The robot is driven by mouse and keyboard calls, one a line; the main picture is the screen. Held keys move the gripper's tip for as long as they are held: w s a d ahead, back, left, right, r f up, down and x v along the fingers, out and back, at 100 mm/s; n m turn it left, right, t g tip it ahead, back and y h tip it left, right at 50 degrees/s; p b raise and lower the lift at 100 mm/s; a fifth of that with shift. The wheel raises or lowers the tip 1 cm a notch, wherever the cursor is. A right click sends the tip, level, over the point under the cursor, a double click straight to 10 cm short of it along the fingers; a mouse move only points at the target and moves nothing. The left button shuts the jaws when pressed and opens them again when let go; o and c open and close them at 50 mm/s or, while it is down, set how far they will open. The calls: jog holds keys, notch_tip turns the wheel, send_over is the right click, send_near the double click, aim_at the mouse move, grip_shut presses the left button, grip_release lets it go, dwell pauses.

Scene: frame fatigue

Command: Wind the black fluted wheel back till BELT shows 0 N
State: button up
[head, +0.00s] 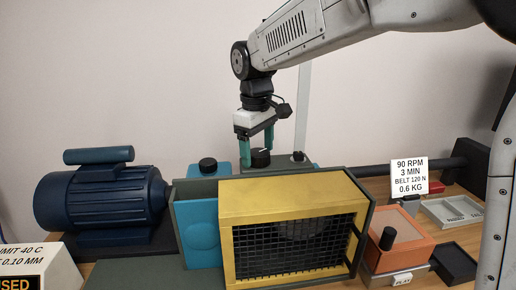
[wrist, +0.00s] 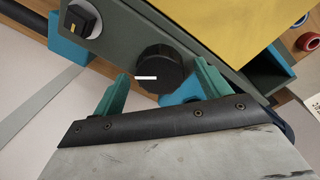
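The black fluted wheel (wrist: 162,68) has a white mark and sits on a grey panel in the wrist view. It also shows in the head view (head: 261,158), behind the yellow-framed guard. My gripper (head: 256,157) points down at it with green fingers apart. In the wrist view the fingers of my gripper (wrist: 162,74) stand on either side of the wheel, with gaps visible; whether they touch it I cannot tell. No BELT readout shows in either view; a white card (head: 409,177) reads "90 RPM, 3 MIN, BELT 120 N, 0.6 KG".
A smaller black knob (wrist: 80,20) with an orange mark sits beside the wheel. The yellow guard (head: 280,195) with black mesh stands in front. A blue motor (head: 102,197) is at left. An orange box (head: 400,242) and grey tray (head: 453,212) are at right.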

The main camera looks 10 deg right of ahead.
aim_at(263, 157)
jog(key=r, duration=0.7)
jog(key=shift+s+a+r, duration=0.2)
jog(key=shift+r, duration=0.2)
jog(key=shift+m+g, duration=0.3)
jog(key=shift+m, duration=0.4)
jog(key=s+f, duration=0.2)
jog(key=f, duration=0.1)
jog(key=shift+s+d+f, duration=0.1)
jog(key=shift+d+f, duration=0.05)
jog(key=shift+d, duration=0.25)
jog(key=s+d+f+m, duration=0.2)
jog(key=s+d, duration=0.4)
jog(key=s, duration=0.3)
jog(key=s+d+f+m+t, duration=0.1)
jog(key=s+d+f+m, duration=0.2)
jog(key=s, duration=0.7)
jog(key=s+d+f+m, duration=0.2)
jog(key=s+d+f, duration=0.1)
jog(key=s+d, duration=0.5)
jog(key=shift+s+d+f+m+y, duration=0.2)
jog(key=shift+s+d+m+y, duration=0.15)
jog(key=shift+s, duration=0.55)
jog(key=shift+f, duration=0.1)
